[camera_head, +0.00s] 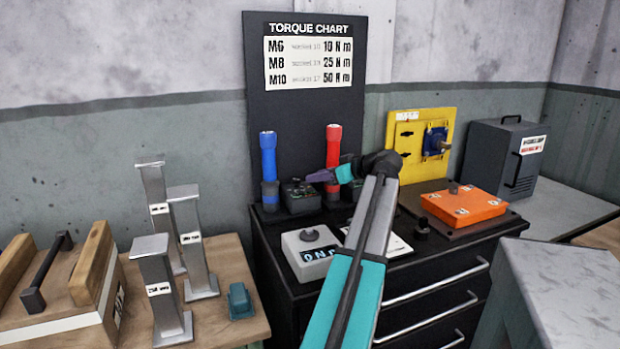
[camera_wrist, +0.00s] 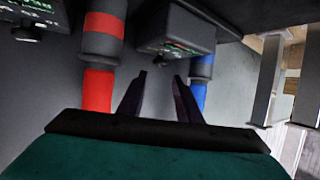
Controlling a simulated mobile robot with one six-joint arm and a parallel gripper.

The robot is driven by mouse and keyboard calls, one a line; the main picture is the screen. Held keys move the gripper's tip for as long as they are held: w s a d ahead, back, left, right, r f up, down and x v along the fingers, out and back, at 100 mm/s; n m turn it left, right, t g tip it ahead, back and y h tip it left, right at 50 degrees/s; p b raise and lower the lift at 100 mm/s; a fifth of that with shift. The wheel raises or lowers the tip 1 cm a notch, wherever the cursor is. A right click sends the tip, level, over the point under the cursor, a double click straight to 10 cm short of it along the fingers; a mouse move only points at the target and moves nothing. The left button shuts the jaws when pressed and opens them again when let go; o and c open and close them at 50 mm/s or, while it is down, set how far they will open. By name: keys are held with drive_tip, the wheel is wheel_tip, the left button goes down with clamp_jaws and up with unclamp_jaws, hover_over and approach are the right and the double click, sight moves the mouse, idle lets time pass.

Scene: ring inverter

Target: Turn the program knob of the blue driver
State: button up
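The blue driver (camera_head: 268,160) stands upright at the left of the black cabinet top. Beside it is a small dark box (camera_head: 300,196) with a lit display, also in the wrist view (camera_wrist: 175,28). A small dark knob (camera_wrist: 158,60) sits on this box's face in the wrist view. My gripper (camera_head: 316,177) is over the cabinet, near the box. In the wrist view, my gripper (camera_wrist: 160,76) is open and empty; its fingertips point at the knob, which shows in the gap just past them. I cannot tell whether they touch it.
A red driver (camera_head: 333,143) stands right of the box, close to my gripper, with a second dark box beside it. A grey unit (camera_head: 308,262) with a knob and display is in front. An orange box (camera_head: 464,207) and yellow panel (camera_head: 408,150) stand right.

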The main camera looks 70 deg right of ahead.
drive_tip(key=shift+v, duration=2.6)
